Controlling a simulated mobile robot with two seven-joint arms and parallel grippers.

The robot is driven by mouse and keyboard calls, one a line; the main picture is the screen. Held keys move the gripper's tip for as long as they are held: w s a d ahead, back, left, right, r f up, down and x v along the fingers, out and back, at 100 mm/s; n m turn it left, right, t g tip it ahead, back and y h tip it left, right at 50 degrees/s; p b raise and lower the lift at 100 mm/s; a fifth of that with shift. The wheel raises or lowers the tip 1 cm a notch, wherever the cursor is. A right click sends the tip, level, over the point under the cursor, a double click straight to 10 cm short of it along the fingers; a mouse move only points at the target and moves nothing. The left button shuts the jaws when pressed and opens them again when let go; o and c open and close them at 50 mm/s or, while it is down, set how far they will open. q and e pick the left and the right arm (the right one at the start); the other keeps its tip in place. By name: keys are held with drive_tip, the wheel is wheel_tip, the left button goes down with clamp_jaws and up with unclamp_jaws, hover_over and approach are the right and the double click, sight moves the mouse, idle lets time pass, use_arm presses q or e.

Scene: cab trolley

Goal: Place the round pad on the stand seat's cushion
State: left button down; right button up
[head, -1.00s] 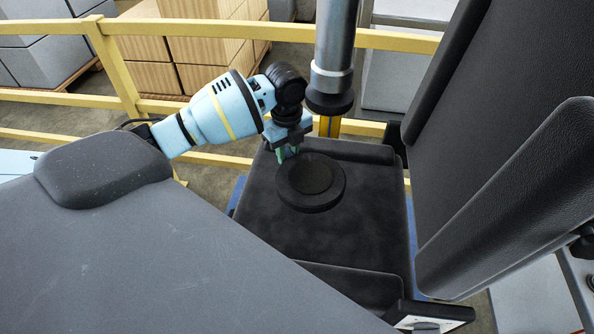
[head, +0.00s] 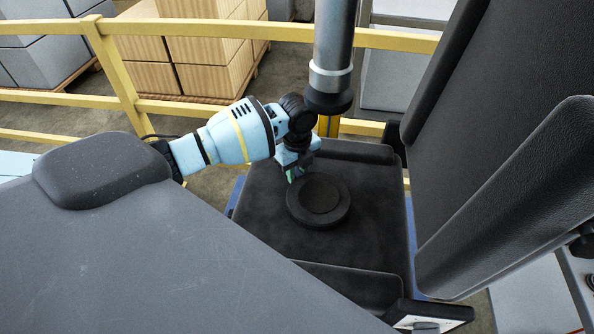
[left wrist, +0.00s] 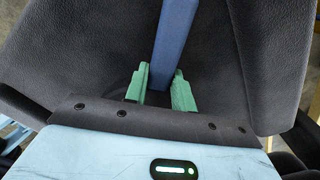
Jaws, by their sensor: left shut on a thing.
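The round pad (head: 319,201) is a thick black disc with a raised rim or step around its middle. My left gripper (head: 294,176) is shut on its far left edge in the head view. The pad is over the dark seat cushion (head: 378,230), within its outline. I cannot tell whether it touches the cushion or hangs just above it. In the left wrist view the green fingertips of my left gripper (left wrist: 161,90) show with a blue bar (left wrist: 175,45) between them and dark surfaces around. My right gripper is not in view.
A grey post (head: 332,60) with a black collar stands just behind my left gripper. A tall black backrest (head: 490,130) rises at the right. A large grey panel (head: 140,260) fills the near left. A yellow rail (head: 60,97) and stacked boxes are behind.

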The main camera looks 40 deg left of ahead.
use_arm(q)
drive_tip(key=c, duration=1.2)
unclamp_jaws()
drive_tip(key=shift+o, duration=0.2)
drive_tip(key=shift+r, duration=0.1)
wheel_tip(320, 180, up, 12)
drive_tip(key=shift+p, duration=0.45)
